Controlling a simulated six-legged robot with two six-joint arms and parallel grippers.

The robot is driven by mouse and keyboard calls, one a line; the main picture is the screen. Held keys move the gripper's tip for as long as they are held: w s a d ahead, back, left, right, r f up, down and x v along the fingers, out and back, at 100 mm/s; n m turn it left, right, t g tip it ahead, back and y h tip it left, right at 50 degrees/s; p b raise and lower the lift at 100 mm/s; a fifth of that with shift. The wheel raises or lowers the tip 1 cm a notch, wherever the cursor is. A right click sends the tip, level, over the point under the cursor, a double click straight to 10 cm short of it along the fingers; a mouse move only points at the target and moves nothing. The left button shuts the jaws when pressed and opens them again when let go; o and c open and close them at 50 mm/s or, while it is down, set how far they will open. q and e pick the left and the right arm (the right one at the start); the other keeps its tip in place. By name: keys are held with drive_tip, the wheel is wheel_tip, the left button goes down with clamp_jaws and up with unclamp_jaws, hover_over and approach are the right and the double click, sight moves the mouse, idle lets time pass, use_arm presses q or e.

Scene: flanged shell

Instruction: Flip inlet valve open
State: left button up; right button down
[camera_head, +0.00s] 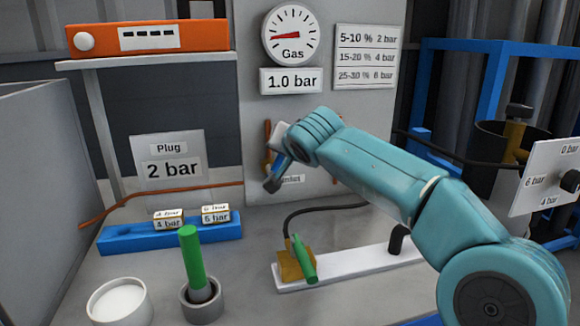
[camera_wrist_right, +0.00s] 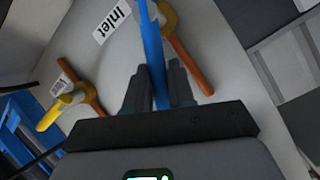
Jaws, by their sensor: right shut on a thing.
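The inlet valve has a yellow body (camera_wrist_right: 168,18) on an orange pipe, beside the white "Inlet" label (camera_wrist_right: 112,22) on the grey panel. Its long blue lever (camera_wrist_right: 152,45) runs down between the fingers of my right gripper (camera_wrist_right: 158,88) in the wrist view. The gripper is shut on this lever. In the head view my right gripper (camera_head: 279,160) is at the panel below the gauge, partly covering the valve and the "Inlet" label (camera_head: 292,180). The gas gauge (camera_head: 291,35) has its red needle pointing left, above a "1.0 bar" sign (camera_head: 291,80). My left gripper is not in view.
A second yellow valve (camera_wrist_right: 70,99) on an orange pipe is at left in the wrist view. On the table are a blue block rail (camera_head: 172,232), a green-handled tool (camera_head: 193,262) in a grey cup, a white bowl (camera_head: 119,303) and a white plate (camera_head: 345,268) with a green-handled fitting.

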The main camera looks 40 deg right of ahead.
sight(272, 168)
drive_tip(key=shift+w+a+r+n+g+h+b, duration=0.15)
drive_tip(key=shift+w+a+n+h+b, duration=0.15)
drive_tip(key=shift+a+n, duration=0.2)
drive_tip(key=shift+w+a+n+g+h+b, duration=0.2)
drive_tip(key=shift+a+n+h+b, duration=0.15)
drive_tip(key=shift+n, duration=0.25)
drive_tip(key=shift+w+a+r+n+g+h+b, duration=0.1)
drive_tip(key=shift+w+a+n+g+h+b, duration=0.2)
drive_tip(key=shift+a+n+h, duration=0.3)
drive_tip(key=shift+d, duration=0.1)
drive_tip(key=c, duration=1.1)
unclamp_jaws()
drive_tip(key=shift+o, duration=0.2)
drive_tip(key=v, duration=1.6)
drive_tip(key=shift+s+p, duration=0.25)
drive_tip(key=shift+p, duration=0.15)
